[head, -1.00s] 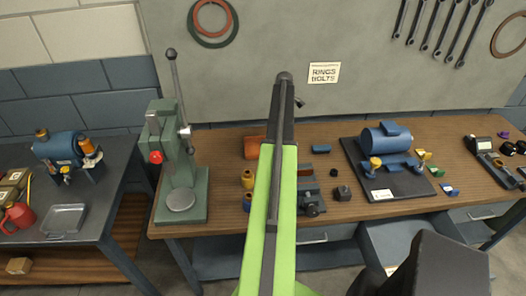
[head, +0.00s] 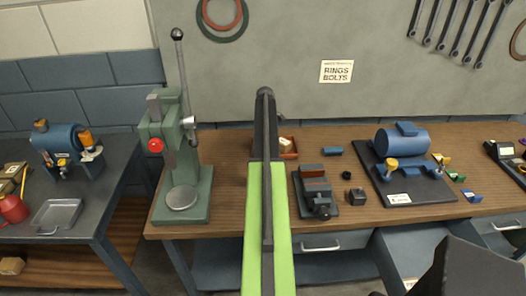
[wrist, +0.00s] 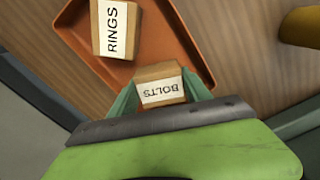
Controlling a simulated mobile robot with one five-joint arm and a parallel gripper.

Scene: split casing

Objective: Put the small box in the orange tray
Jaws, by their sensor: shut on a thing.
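A small box labelled BOLTS (wrist: 160,88) is between the fingers of my gripper (wrist: 161,94) in the wrist view, and they are shut on it. It is over or at the near edge of the orange tray (wrist: 185,42); I cannot tell whether it touches the tray. Another box labelled RINGS (wrist: 117,28) sits inside the tray, towards the upper left. In the head view the tray (head: 291,155) is on the wooden bench, partly hidden by my arm, with a pale box showing in it. My gripper is hidden behind my arm there.
A green press (head: 182,170) stands left of my arm. A vise (head: 316,190) is close to the tray's right, and a blue motor on a dark plate (head: 403,145) is further right. A yellow object (wrist: 300,26) shows near the tray in the wrist view.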

